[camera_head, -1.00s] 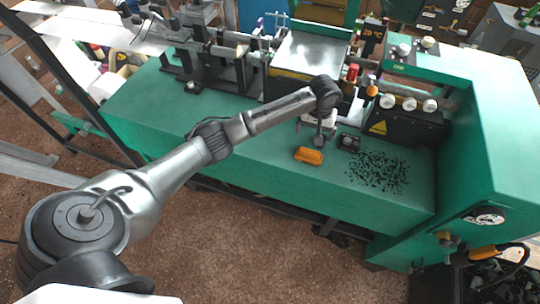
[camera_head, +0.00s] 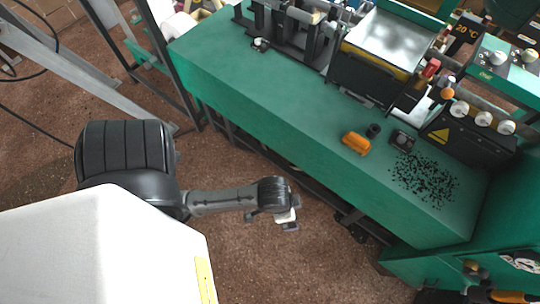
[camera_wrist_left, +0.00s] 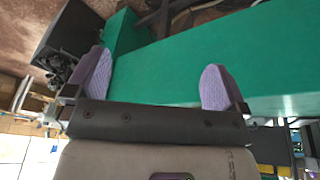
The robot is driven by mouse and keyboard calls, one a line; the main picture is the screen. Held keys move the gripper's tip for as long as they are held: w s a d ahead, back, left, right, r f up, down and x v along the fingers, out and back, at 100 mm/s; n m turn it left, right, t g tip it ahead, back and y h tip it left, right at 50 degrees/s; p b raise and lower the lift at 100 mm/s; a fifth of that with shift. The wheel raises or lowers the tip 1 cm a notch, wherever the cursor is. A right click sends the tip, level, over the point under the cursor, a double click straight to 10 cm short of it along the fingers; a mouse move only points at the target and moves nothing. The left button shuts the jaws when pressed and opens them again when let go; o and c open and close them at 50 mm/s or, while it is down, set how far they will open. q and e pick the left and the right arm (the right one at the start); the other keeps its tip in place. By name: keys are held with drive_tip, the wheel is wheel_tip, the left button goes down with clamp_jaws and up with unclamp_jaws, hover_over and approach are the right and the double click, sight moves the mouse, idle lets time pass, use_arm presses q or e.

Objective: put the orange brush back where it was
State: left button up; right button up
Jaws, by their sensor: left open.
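The orange brush (camera_head: 356,143) lies on the green bench top (camera_head: 270,95), a little in from its front edge. It is left of the scattered black bits. My left gripper (camera_head: 287,222) is off the bench, over the brown floor in front of it, apart from the brush. In the left wrist view its two purple-padded fingers (camera_wrist_left: 157,84) are spread with nothing between them; the green bench side shows beyond. The brush is not seen in the wrist view. My right gripper is in neither view.
Black bits (camera_head: 425,178) are scattered right of the brush. A small dark block (camera_head: 403,140) and a dark round piece (camera_head: 374,130) sit beside it. A black box with a warning triangle (camera_head: 441,134) and a metal-topped machine (camera_head: 384,41) stand behind. The left bench top is mostly clear.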

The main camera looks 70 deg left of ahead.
use_arm(q)
drive_tip(key=shift+t+y, duration=0.3)
drive_tip(key=shift+y, duration=0.1)
drive_tip(key=s, duration=0.1)
drive_tip(key=s+a+r, duration=0.1)
drive_tip(key=s, duration=0.1)
drive_tip(key=s+r, duration=0.1)
drive_tip(key=s, duration=0.1)
drive_tip(key=shift+s+a+r, duration=0.1)
drive_tip(key=shift+a+r, duration=0.05)
drive_tip(key=shift+a, duration=0.1)
